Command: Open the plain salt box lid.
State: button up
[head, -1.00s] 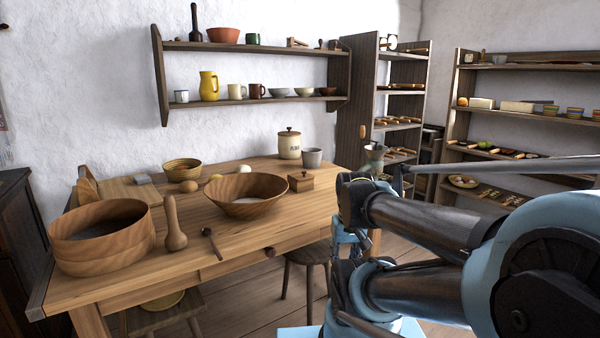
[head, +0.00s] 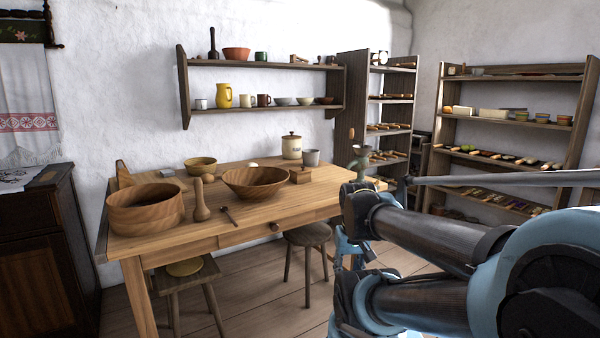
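A small wooden box (head: 300,176) stands on the back right part of the wooden table, in front of a grey cup. It has a flat lid with a small knob, and the lid looks closed. I take it to be the plain salt box, though it is small in the view. My arm fills the lower right of the head view, right of the table. I cannot make out my gripper or its fingertips in this view.
The table (head: 240,232) also bears a wide wooden bowl (head: 255,184), a round wooden tub (head: 145,210), a lidded crock (head: 291,147) and a grey cup (head: 311,158). Stools (head: 308,236) stand under its front. Shelves line the walls. A dark cabinet (head: 40,260) stands left.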

aim_at(302, 170)
jog(key=u, duration=0.05)
jog(key=k, duration=0.15)
jog(key=u, duration=0.75)
jog(key=i, duration=0.8)
